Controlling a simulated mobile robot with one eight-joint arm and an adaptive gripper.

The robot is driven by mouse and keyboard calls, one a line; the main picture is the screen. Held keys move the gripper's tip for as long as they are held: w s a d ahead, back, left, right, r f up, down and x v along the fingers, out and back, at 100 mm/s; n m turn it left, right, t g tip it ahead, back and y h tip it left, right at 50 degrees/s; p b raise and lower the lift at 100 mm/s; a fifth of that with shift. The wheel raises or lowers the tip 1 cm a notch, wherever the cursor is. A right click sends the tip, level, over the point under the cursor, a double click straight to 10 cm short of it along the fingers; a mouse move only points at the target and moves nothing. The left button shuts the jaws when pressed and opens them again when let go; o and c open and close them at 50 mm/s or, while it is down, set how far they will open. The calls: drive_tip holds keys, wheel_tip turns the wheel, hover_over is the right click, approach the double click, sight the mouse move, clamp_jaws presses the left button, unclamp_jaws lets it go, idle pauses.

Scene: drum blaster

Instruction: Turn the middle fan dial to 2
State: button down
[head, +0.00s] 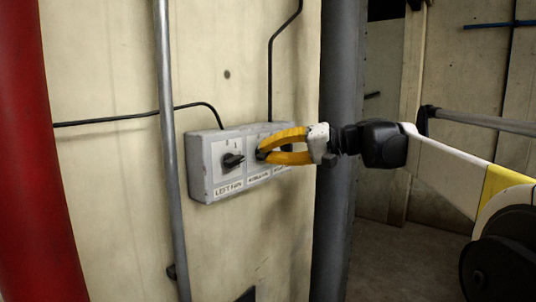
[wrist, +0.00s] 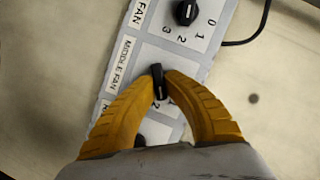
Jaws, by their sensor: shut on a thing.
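The grey fan control box (head: 199,163) is fixed to the wall. Its middle fan dial (wrist: 158,80) is a black knob beside the "MIDDLE FAN" label (wrist: 122,62). My yellow-fingered gripper (wrist: 159,82) is shut on this knob, with a fingertip on each side. In the head view my gripper (head: 261,154) reaches in from the right and covers most of the middle panel. The numbers around the middle dial are mostly hidden by the fingers, so I cannot tell its setting surely.
The left fan dial (head: 232,160) is clear of my gripper; it also shows in the wrist view (wrist: 185,12). The right dial (wrist: 140,140) is partly hidden behind my gripper. A thin grey pipe (head: 167,120) stands left of the box, and a thick dark pipe (head: 341,90) stands right.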

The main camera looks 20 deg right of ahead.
drive_tip(key=shift+f+m+y+b, duration=0.1)
drive_tip(key=shift+m+y+b, duration=0.6)
drive_tip(key=shift+m, duration=0.9)
drive_tip(key=c, duration=1.5)
unclamp_jaws()
drive_tip(key=shift+o, duration=0.2)
drive_tip(key=shift+w+a, duration=0.15)
drive_tip(key=shift+a, duration=0.05)
drive_tip(key=f+v, duration=0.1)
drive_tip(key=v, duration=1.1)
drive_tip(key=shift+r, duration=0.3)
drive_tip(key=shift+f, duration=0.1)
